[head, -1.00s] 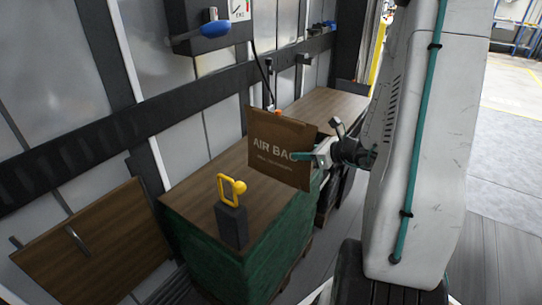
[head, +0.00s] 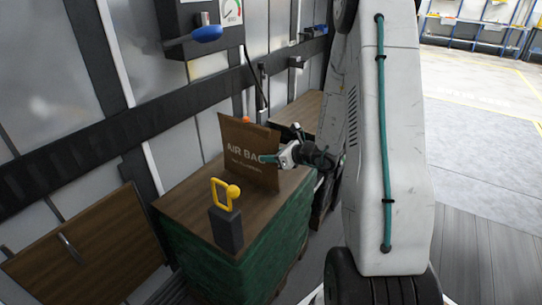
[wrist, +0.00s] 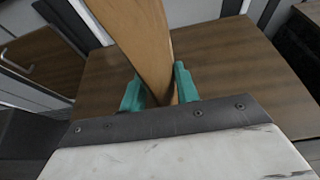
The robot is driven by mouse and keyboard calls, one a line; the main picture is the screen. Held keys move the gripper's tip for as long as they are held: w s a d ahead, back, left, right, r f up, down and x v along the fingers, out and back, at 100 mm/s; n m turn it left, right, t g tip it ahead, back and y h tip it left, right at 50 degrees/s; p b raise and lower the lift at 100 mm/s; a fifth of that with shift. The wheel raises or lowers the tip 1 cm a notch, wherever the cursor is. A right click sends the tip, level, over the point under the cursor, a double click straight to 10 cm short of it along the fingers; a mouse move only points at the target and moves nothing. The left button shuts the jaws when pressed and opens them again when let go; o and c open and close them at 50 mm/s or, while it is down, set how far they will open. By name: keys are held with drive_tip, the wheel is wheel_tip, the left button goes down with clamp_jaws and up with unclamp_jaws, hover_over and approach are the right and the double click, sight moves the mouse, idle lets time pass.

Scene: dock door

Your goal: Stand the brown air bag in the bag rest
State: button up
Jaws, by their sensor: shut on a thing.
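The brown air bag (head: 247,170) is a flat upright panel with "AIR BAG" lettering and an orange valve at its top. My gripper (head: 268,159) is shut on its right edge, with teal fingers either side. In the wrist view the bag (wrist: 140,35) shows nearly edge-on between the teal fingers (wrist: 160,92). The bag is above the wooden top of a green-wrapped load; whether its bottom touches is unclear. I cannot make out the bag rest in either view; it may be hidden behind the bag.
A gauge box with a blue handle (head: 207,34) hangs on the wall. A brown panel (head: 85,248) leans at left. Open floor lies right.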

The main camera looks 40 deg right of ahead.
drive_tip(key=shift+f, duration=0.1)
drive_tip(key=o, duration=1.1)
drive_tip(key=shift+o, duration=0.2)
